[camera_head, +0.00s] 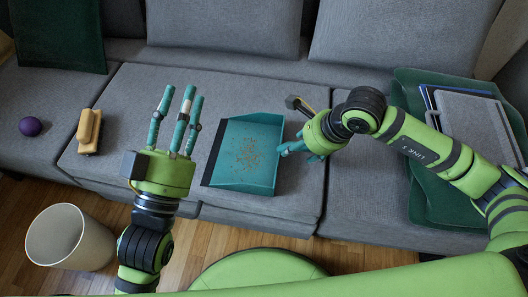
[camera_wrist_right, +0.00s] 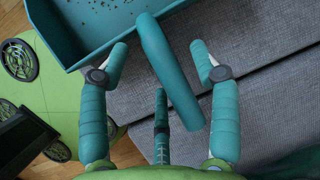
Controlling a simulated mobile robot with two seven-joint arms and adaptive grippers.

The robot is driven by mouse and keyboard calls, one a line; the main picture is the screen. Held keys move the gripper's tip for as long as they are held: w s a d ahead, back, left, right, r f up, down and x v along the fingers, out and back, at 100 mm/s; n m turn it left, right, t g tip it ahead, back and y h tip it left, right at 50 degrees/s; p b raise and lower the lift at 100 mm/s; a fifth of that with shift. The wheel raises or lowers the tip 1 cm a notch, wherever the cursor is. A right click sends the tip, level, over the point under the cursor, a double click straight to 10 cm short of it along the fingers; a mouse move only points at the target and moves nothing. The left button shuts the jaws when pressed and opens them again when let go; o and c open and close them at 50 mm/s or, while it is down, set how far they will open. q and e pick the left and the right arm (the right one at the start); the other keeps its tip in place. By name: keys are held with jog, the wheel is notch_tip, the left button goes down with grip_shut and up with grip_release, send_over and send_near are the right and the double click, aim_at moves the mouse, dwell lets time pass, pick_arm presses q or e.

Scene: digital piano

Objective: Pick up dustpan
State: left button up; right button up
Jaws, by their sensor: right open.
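The teal dustpan (camera_head: 246,150) lies on the grey sofa seat with brown crumbs scattered in its pan. Its pan also shows at the top of the right wrist view (camera_wrist_right: 90,25). Its handle (camera_wrist_right: 170,70) runs between the fingers of my right gripper (camera_wrist_right: 158,52), which is open around it with gaps on both sides. In the head view, my right gripper (camera_head: 290,150) is at the pan's right side and hides the handle. My left gripper (camera_head: 180,100) is open and empty, left of the dustpan, with its fingers pointing toward the sofa back.
A yellow brush (camera_head: 89,132) and a purple ball (camera_head: 31,126) lie on the left seat. A white bin (camera_head: 70,238) stands on the wooden floor at lower left. A green bag (camera_head: 432,195) with a grey laptop-like item (camera_head: 480,125) lies on the right seat.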

jog(key=shift+x, duration=0.85)
pick_arm(q)
jog(key=s+r+h, duration=0.1)
jog(key=r+t, duration=0.1)
jog(key=shift+s+d+r+m+h, duration=0.2)
jog(key=shift+s+r+m+h, duration=0.1)
jog(key=shift+s+h, duration=0.1)
pick_arm(e)
jog(key=shift+c, duration=0.4)
grip_shut()
pick_arm(q)
jog(key=shift+w, duration=0.1)
